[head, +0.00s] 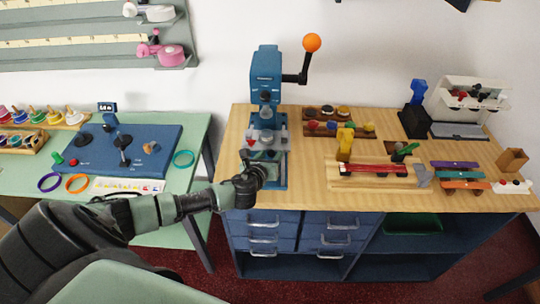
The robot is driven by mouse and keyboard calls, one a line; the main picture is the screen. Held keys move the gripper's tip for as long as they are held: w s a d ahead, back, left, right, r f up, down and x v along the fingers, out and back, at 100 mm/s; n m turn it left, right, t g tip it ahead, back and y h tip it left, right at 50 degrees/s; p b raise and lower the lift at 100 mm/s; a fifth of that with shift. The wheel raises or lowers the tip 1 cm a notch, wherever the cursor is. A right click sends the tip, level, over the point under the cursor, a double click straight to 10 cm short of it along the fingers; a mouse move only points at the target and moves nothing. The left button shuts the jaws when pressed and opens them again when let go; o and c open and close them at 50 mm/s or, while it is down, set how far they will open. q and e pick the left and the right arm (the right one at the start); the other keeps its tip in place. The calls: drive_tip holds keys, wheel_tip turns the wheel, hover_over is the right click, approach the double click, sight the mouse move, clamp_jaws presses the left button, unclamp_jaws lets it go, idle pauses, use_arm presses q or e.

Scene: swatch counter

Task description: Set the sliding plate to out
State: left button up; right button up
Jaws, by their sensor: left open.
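A blue press (266,85) with a crank and an orange knob stands at the left of the wooden counter. A grey sliding plate (278,137) sits low in the press, with a small red part at its left end. How far out it stands is hard to tell. My left gripper (263,163) is open just in front of the plate, over the press base. It covers part of the base and the front of the plate. Whether the fingers touch the plate cannot be told. My right gripper is not in view.
To the right on the counter (300,190) are a wooden jig (375,177), coloured strips (460,174), racks of small dies and a white machine (468,100). A green table (197,136) with a blue board (155,150) stands left. Drawers with handles lie below the counter.

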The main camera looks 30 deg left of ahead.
use_arm(q)
drive_tip(key=shift+s, duration=0.1)
clamp_jaws()
idle(1.3)
